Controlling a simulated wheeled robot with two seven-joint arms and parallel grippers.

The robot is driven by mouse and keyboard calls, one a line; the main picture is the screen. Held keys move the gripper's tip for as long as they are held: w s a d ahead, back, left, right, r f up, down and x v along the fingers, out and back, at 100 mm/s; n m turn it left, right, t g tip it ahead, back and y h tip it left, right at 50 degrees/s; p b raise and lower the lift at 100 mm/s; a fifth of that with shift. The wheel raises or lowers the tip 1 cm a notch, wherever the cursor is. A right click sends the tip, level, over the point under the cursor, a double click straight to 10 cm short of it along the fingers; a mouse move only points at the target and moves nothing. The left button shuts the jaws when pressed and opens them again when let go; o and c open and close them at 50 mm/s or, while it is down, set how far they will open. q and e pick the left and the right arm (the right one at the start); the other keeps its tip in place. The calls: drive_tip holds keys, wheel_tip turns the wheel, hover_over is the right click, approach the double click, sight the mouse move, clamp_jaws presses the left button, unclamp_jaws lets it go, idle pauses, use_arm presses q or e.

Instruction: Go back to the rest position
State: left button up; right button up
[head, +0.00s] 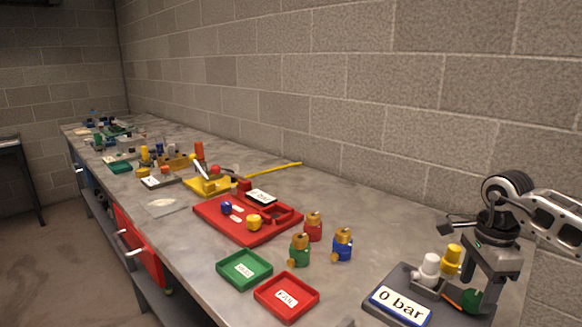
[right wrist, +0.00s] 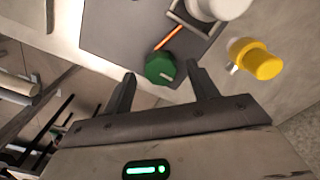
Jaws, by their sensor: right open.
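My right gripper (head: 489,283) is at the right end of the bench, over the grey pressure station (head: 376,301) with the "0 bar" label. The gap between knob and fingers is hard to judge. The green knob also shows beside the gripper in the head view (head: 471,300). My left gripper is not in view.
Green (head: 245,284) and red (head: 287,313) trays lie near the front edge. A brick wall (head: 400,110) runs behind the bench.

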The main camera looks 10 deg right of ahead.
drive_tip(key=shift+f, duration=1.2)
drive_tip(key=shift+r, duration=0.1)
